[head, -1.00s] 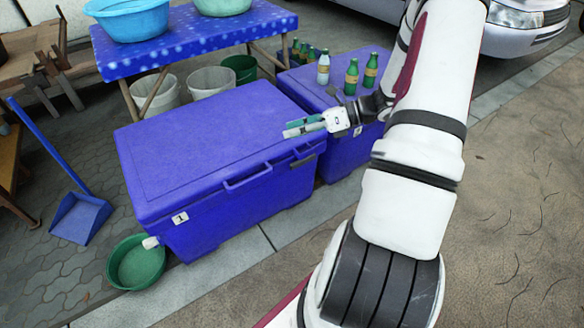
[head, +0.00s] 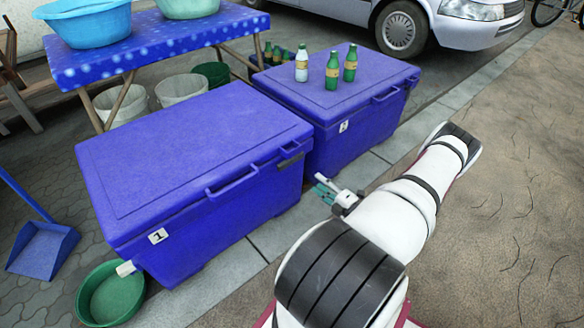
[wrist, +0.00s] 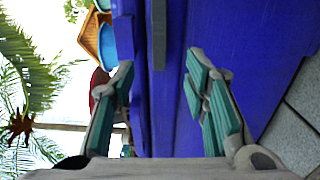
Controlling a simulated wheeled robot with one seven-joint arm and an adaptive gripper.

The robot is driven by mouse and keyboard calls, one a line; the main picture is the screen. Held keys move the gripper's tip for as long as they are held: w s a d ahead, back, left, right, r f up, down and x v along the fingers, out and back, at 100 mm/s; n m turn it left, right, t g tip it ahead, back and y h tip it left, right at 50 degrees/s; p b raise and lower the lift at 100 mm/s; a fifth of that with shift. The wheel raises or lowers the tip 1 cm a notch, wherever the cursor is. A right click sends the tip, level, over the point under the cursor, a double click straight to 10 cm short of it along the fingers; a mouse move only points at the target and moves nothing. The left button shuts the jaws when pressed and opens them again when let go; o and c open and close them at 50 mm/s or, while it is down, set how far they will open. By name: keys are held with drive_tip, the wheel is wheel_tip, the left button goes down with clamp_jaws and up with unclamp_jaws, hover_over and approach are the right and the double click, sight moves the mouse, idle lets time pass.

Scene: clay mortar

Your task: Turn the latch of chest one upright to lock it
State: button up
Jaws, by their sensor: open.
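Chest one (head: 190,150) is the blue chest with a "1" label on its front, lid shut. Its latch (head: 290,160) is a dark grey bar near the right end of the front, just under the lid edge. It lies level, along the edge. In the wrist view, which is turned sideways, the latch (wrist: 158,35) shows ahead between the fingers, not touched. My gripper (head: 323,187) is open and empty, in front of the chest's right end and to the right of the latch. Its green-padded fingers (wrist: 165,90) stand apart in the wrist view.
Chest two (head: 365,110), with several bottles (head: 332,73) on its lid, stands close at the right. A green basin (head: 112,293) sits by chest one's left front corner. A blue-covered table (head: 170,48) stands behind. The pavement in front is clear.

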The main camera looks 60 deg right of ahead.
sight(292, 162)
drive_tip(key=b+x, duration=0.3)
drive_tip(key=x, duration=1)
drive_tip(key=shift+w+a+r, duration=0.1)
drive_tip(key=shift+w, duration=0.05)
clamp_jaws()
